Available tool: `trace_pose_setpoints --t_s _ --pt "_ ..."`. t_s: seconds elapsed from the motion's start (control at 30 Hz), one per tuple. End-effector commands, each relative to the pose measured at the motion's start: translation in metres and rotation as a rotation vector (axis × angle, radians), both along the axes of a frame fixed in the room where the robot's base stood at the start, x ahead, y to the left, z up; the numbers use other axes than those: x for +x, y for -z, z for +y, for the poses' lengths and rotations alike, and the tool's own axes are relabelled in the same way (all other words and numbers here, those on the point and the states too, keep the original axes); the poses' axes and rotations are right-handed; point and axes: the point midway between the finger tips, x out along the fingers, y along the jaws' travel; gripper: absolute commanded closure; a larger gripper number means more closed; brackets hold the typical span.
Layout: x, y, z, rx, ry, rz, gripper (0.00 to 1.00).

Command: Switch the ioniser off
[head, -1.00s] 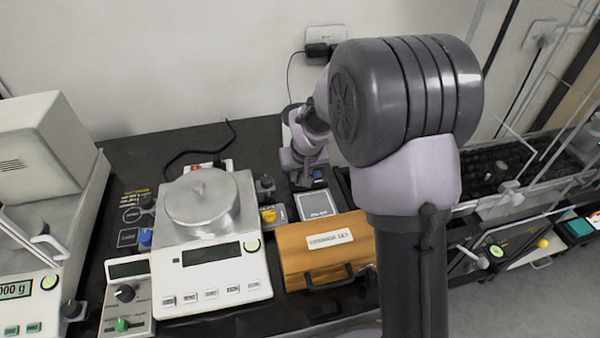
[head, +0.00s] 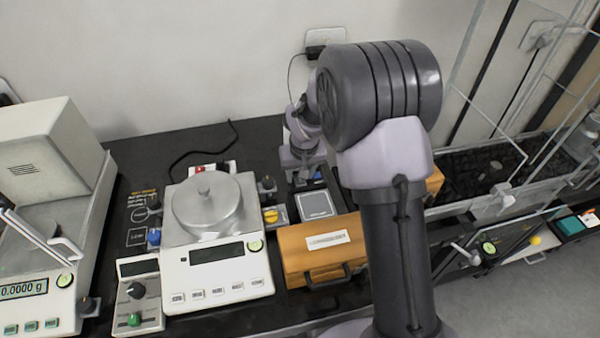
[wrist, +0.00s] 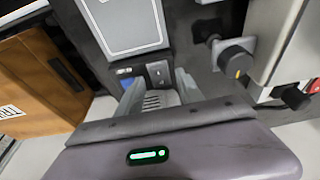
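I cannot tell for sure which device is the ioniser. A flat device with a pale grey plate (head: 316,205) lies behind the wooden box. In the wrist view its plate (wrist: 125,22) is at the top, with a small dark control panel (wrist: 157,73) below, bearing light marks and a blue spot. My gripper (wrist: 158,88) points down at this panel, its two pale fingers apart on either side of a ribbed grey piece. Contact cannot be told. In the head view my gripper (head: 303,172) is at the device's far end, its fingertips mostly hidden.
A balance with a round metal lid (head: 207,207) stands to the left. Black and yellow knobs (head: 270,215) sit between it and the device. A wooden box (head: 312,262) is in front. A glass-sided tray (head: 470,195) is at right, and a cable runs along the wall.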

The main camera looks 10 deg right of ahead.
Motion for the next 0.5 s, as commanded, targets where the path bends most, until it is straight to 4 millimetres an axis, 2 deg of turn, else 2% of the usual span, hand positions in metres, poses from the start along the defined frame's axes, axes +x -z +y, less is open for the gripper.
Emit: trace_pose_setpoints --t_s 0.13,0.23,0.5 --pt "-0.001 -0.003 0.000 0.000 0.000 -0.001 0.56" --pt "-0.003 -0.018 0.000 0.000 0.000 -0.003 0.56" --pt "-0.022 -0.090 0.000 0.000 -0.001 -0.003 0.56"
